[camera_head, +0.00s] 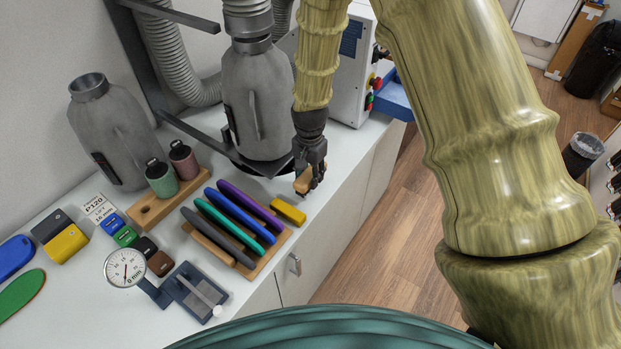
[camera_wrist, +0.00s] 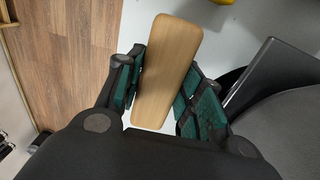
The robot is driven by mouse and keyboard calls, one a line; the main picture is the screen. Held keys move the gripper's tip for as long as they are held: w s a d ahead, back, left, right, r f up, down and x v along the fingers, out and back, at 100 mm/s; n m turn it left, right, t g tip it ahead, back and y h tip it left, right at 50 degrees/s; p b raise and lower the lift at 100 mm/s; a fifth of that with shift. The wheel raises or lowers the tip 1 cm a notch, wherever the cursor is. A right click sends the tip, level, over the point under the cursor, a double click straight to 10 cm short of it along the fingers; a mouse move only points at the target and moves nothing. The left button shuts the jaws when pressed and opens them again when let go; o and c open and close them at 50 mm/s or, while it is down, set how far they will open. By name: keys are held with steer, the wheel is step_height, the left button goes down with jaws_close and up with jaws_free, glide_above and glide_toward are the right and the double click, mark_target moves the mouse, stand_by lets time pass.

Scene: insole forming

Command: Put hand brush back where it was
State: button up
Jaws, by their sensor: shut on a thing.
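My gripper (camera_head: 311,178) is over the white worktop near its front edge. It is shut on the hand brush (camera_head: 303,182), of which a small light wooden part shows in the head view. In the wrist view, the flat wooden back of the hand brush (camera_wrist: 168,65) lies between the two green-padded fingers of my gripper (camera_wrist: 158,103). Its bristles are hidden. I cannot tell whether the brush touches the worktop.
A yellow block (camera_head: 288,211) lies just left of and below my gripper. A wooden rack (camera_head: 243,266) of coloured insoles is left of it. A grey machine (camera_head: 255,100) stands behind. Bare worktop (camera_head: 320,195) lies along the front edge.

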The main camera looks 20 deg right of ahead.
mark_target(310, 173)
steer(key=shift+f+p, duration=0.85)
steer(key=shift+f, duration=0.75)
steer(key=shift+f, duration=0.15)
steer(key=o, duration=1.1)
steer(key=shift+w+r, duration=0.1)
steer(key=shift+r, duration=0.1)
steer(key=shift+r+b, duration=2.4)
steer(key=shift+r, duration=3.55)
